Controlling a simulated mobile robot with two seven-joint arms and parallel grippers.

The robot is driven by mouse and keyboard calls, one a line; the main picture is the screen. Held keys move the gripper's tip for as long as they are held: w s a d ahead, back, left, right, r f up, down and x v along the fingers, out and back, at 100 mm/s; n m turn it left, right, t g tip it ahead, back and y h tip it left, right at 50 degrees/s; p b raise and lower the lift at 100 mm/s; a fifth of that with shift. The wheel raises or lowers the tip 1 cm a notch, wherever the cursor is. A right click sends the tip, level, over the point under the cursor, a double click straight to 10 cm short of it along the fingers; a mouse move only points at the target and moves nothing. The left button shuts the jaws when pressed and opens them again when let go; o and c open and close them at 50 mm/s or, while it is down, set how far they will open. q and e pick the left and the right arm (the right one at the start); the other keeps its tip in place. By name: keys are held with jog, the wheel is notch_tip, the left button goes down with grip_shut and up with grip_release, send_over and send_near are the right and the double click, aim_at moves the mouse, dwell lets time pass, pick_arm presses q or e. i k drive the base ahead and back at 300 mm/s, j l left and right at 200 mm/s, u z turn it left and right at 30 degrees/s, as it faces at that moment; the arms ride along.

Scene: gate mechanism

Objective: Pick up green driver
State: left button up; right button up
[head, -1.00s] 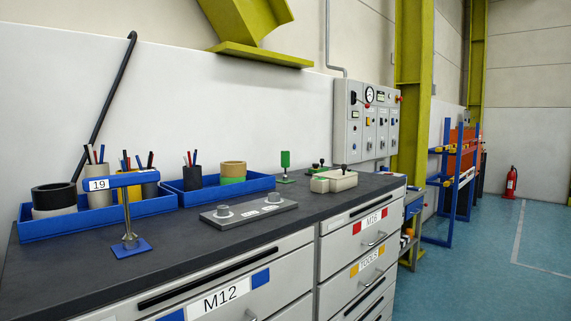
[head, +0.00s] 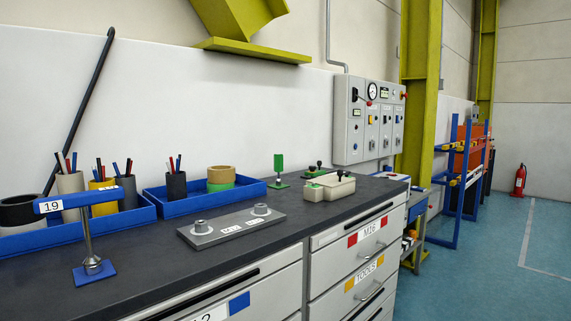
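A small green upright tool (head: 279,164), which looks like the green driver, stands on a small green base toward the back of the dark workbench top, right of the blue trays. A blue T-handled tool labelled 19 (head: 88,240) stands on a blue base at the near left of the bench. Neither of my grippers shows in the head view.
The dark bench top (head: 150,262) holds blue trays (head: 80,239) with pen cups and tape rolls, a grey plate with two knobs (head: 231,226) and a beige block (head: 329,187). Drawers (head: 362,236) face front. Blue floor (head: 490,265) is open at right.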

aim_at(277, 158)
jog(key=i+l, duration=1.15)
jog(key=i+l+u, duration=0.05)
